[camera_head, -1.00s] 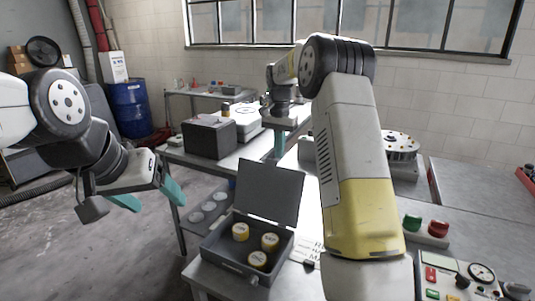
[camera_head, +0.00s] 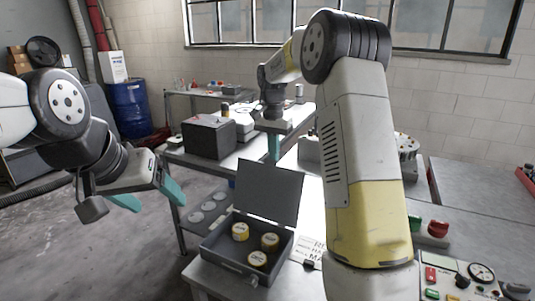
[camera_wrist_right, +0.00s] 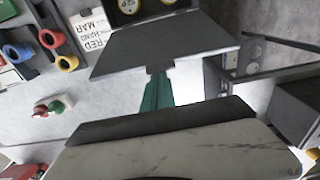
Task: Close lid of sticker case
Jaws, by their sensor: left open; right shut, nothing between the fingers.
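The grey sticker case (camera_head: 222,250) sits near the front of the bench with its lid (camera_head: 269,193) standing open at the back. Several yellow-and-white sticker rolls (camera_head: 240,232) lie inside it. My right gripper (camera_head: 274,150) is shut and empty, fingers down, behind the lid's top edge. In the right wrist view the shut teal fingers (camera_wrist_right: 157,92) reach toward the back of the lid (camera_wrist_right: 160,45); I cannot tell whether they touch it. My left gripper (camera_head: 152,196) is open and empty, over the floor left of the bench.
A dark box (camera_head: 209,137) stands on the bench behind the case. A printed card (camera_head: 308,252) lies right of the case. A control panel with buttons and a gauge (camera_head: 462,280) is at front right, with green and red buttons (camera_head: 438,229) behind it.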

